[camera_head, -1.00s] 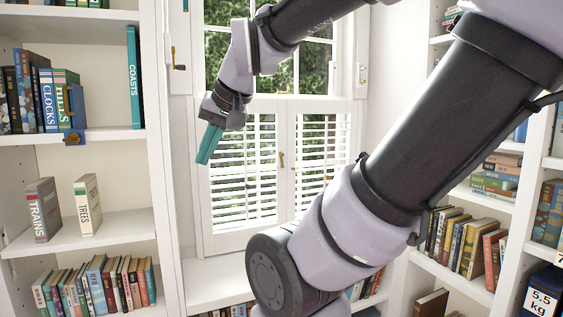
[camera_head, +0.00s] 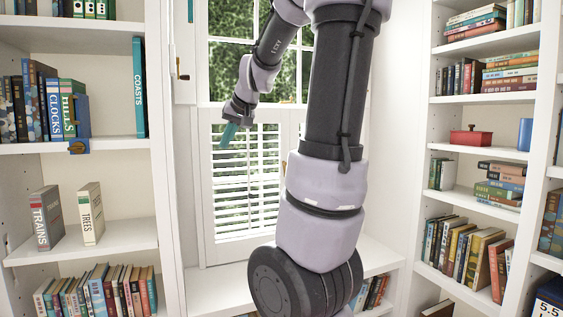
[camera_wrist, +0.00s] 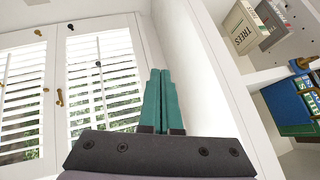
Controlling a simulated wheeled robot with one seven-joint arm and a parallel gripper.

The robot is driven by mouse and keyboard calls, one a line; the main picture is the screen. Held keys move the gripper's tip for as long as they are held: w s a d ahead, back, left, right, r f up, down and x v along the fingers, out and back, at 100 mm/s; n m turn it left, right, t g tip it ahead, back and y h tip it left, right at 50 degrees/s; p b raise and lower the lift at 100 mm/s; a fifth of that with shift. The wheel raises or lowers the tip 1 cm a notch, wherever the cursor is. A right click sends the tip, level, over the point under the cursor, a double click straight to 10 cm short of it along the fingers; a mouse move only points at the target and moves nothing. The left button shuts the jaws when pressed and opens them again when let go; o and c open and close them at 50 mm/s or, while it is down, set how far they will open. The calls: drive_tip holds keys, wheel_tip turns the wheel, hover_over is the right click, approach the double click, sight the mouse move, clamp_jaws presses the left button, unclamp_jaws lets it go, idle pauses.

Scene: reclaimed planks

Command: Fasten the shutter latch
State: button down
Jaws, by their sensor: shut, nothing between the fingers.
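The white louvred shutters (camera_head: 247,215) stand in the lower half of the window, and their panels appear closed. In the wrist view they fill the left side (camera_wrist: 102,75). A small brass latch (camera_wrist: 60,97) shows near the seam between the panels. In the head view my arm hides most of the right panel, and the latch is barely visible beside it. My gripper (camera_head: 227,137) has teal fingers, shut and empty. It is in front of the left shutter's upper part, left of the latch and apart from it. The fingers also show in the wrist view (camera_wrist: 161,90).
Left shelves hold books, including TRAINS (camera_head: 46,218) and TREES (camera_head: 89,214), and a blue bookend-like object (camera_head: 80,118) with a brass part. A white sill (camera_head: 215,285) lies below the window.

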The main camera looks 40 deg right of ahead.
drive_tip(key=w+d+f+n+h, duration=0.1)
drive_tip(key=w+d+h, duration=0.2)
drive_tip(key=w+d, duration=0.4)
drive_tip(key=w+d+f+n+h, duration=0.2)
drive_tip(key=w+d+h, duration=0.2)
drive_tip(key=w+d, duration=0.4)
drive_tip(key=w+d+f+n+h, duration=0.2)
drive_tip(key=w+d, duration=0.5)
drive_tip(key=d, duration=0.9)
drive_tip(key=shift+w+d+g+h, duration=0.3)
drive_tip(key=shift+h, duration=0.4)
drive_tip(key=shift+w+d+f, duration=0.1)
drive_tip(key=shift+f, duration=0.1)
approach(284, 162)
drive_tip(key=x, duration=0.4)
drive_tip(key=shift+w+f, duration=0.2)
drive_tip(key=shift+f, duration=0.1)
drive_tip(key=shift+d+f, duration=0.1)
drive_tip(key=shift+f, duration=0.05)
drive_tip(key=shift+s+d, duration=0.1)
drive_tip(key=shift+d, duration=0.2)
